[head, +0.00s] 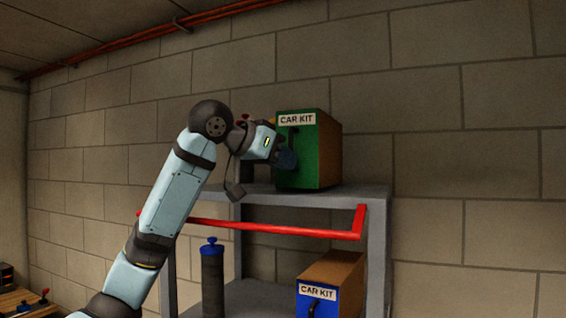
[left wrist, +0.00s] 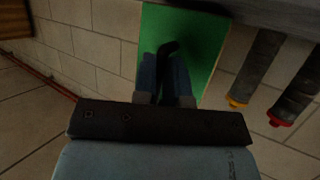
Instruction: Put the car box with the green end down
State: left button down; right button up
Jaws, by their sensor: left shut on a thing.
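The car box with the green end (head: 308,165) stands upright on the top shelf of the rack (head: 350,195), its green face with a "CAR KIT" label towards me. The green end also fills the middle of the left wrist view (left wrist: 205,45). My left gripper (head: 287,158) is at that face, and its fingers (left wrist: 165,75) are shut on the box's black handle (left wrist: 168,47). The fingers hide part of the handle. My right gripper is in neither view.
A red bar (head: 275,229) runs across the rack's front below the top shelf. A blue-ended car box (head: 316,300) and a dark cylinder with a blue top (head: 212,275) are lower down. Cylinders with yellow (left wrist: 237,102) and red (left wrist: 280,121) tops stand beside the green-ended box.

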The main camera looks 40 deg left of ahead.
pick_arm(q)
jog(key=shift+a+f, duration=0.1)
jog(key=shift+f, duration=0.35)
jog(key=c, duration=1.2)
grip_release()
jog(key=b+v, duration=0.2)
jog(key=v, duration=1)
jog(key=shift+s, duration=0.1)
